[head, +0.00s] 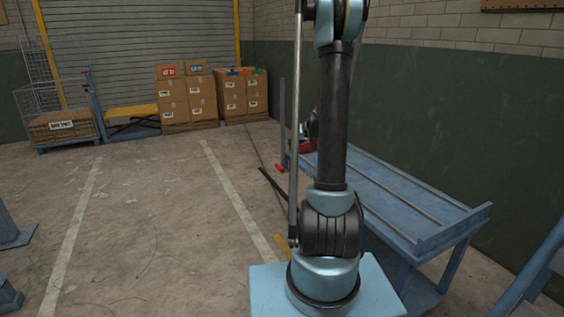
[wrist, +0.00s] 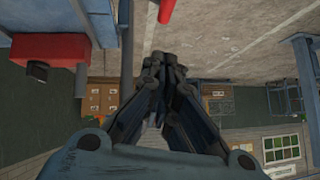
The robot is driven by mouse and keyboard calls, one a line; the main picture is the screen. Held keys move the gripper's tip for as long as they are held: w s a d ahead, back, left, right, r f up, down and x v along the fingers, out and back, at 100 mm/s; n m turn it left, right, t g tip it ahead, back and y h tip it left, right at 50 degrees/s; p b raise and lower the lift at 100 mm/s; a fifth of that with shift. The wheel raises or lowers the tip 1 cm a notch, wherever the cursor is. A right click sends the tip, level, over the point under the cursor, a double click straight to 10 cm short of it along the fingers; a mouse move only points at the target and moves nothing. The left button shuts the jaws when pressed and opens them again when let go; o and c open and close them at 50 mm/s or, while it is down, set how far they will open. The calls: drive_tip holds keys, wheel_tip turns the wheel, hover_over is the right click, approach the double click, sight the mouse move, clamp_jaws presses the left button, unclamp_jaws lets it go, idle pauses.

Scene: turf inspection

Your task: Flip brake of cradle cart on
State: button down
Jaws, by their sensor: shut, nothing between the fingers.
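The cradle cart (head: 405,195) is a long blue cart with rails along its top, standing along the right wall. A small red-ended part (head: 280,168), possibly the brake lever, sticks out at its far left end. A red part (wrist: 167,10) also shows at the top edge of the wrist view; I cannot tell if it is the same one. A red block with a dark knob (wrist: 42,55) is at the upper left there. My gripper (wrist: 168,62) is shut and empty, with the red parts apart from its fingertips in the picture. In the head view my arm mostly hides it.
Stacked cartons (head: 188,100) stand at the back before a roller shutter (head: 140,45). A mesh cage cart (head: 60,125) is at the back left. The floor left of the cart is open, with white lines (head: 235,190). A green-painted wall (head: 440,110) bounds the right.

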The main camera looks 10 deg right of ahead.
drive_tip(key=shift+w+f, duration=0.1)
drive_tip(key=x, duration=0.3)
drive_tip(key=s+x, duration=0.1)
drive_tip(key=x, duration=0.3)
drive_tip(key=f+x, duration=0.1)
drive_tip(key=x, duration=0.3)
drive_tip(key=shift+a+f, duration=0.1)
drive_tip(key=shift+f, duration=0.15)
drive_tip(key=shift+a+f, duration=0.15)
drive_tip(key=shift+f, duration=0.55)
